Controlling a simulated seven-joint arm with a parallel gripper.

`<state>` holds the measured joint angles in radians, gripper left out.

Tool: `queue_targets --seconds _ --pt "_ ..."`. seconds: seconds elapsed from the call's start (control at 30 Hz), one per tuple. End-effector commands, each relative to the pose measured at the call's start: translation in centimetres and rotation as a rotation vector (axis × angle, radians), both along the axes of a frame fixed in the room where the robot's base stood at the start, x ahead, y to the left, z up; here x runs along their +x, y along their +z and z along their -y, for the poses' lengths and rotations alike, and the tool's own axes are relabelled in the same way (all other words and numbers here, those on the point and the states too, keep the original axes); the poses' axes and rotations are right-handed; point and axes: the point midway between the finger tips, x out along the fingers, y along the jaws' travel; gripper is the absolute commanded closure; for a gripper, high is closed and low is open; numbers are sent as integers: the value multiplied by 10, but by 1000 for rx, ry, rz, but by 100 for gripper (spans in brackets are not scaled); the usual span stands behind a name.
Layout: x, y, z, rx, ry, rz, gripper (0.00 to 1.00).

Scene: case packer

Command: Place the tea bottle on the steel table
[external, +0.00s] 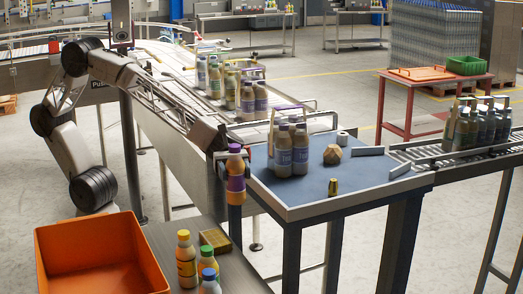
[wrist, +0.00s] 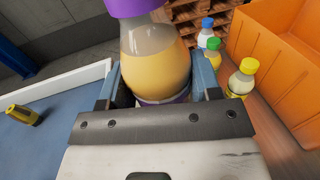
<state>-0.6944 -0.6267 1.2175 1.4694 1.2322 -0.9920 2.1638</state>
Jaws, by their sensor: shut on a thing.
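My gripper (external: 222,160) is shut on an amber bottle with a purple label (external: 236,183), held upright by the front left edge of the blue-topped table. The wrist view shows this bottle (wrist: 157,55) between both fingers, with a purple cap and a cloudy orange-yellow body. Its label is too small to read, so I cannot confirm it is tea. A grey, steel-looking table (external: 239,275) stands below and in front. On it are a yellow-capped bottle (external: 186,262), a green-capped bottle (external: 207,264) and a blue-capped bottle (external: 210,284).
An orange bin (external: 100,252) stands left of the small bottles, and a brown box (external: 214,240) lies behind them. Conveyors run behind and right.

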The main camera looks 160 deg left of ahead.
Motion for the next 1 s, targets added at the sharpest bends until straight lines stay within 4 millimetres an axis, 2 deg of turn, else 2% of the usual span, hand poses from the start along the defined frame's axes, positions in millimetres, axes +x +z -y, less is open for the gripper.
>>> queue_targets --seconds 0.2,0.53,0.8,1.0 --pt "-26 -44 47 -5 -153 -1 74" --pt "-82 -96 123 -8 -361 1 74" --pt "-136 -121 180 -10 -492 4 74" --pt "-165 -131 208 -11 -548 6 74"
